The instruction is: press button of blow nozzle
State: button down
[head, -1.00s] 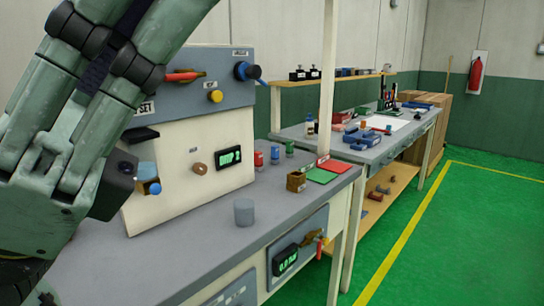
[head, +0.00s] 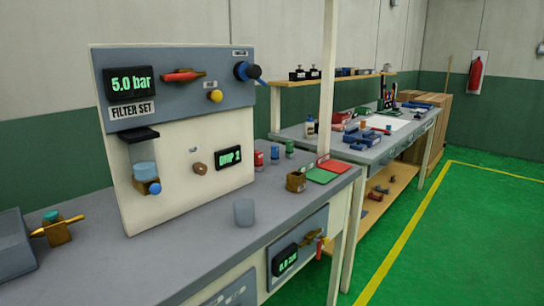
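A brass-coloured block with an orange pointed spout and a teal button on top stands at the left of the grey bench; it looks like the blow nozzle (head: 58,233). Its teal button (head: 51,215) is in plain sight with nothing touching it. It stands right beside a grey tray. My gripper and arm are out of the head view, so its opening cannot be seen.
The filter-set panel (head: 183,185) rises behind the bench, its display (head: 131,84) reading 5.0 bar. The grey tray (head: 14,252) is at the left edge. A small grey cup (head: 244,212) stands near the bench front. Bare bench (head: 130,262) lies between nozzle and cup.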

aim_at(51, 215)
jog(key=u, duration=1.85)
jog(key=i+l+u, duration=0.15)
jog(key=l+u, duration=0.25)
jog(key=i+l+u, duration=0.1)
jog(key=u, duration=0.25)
jog(key=l, duration=0.1)
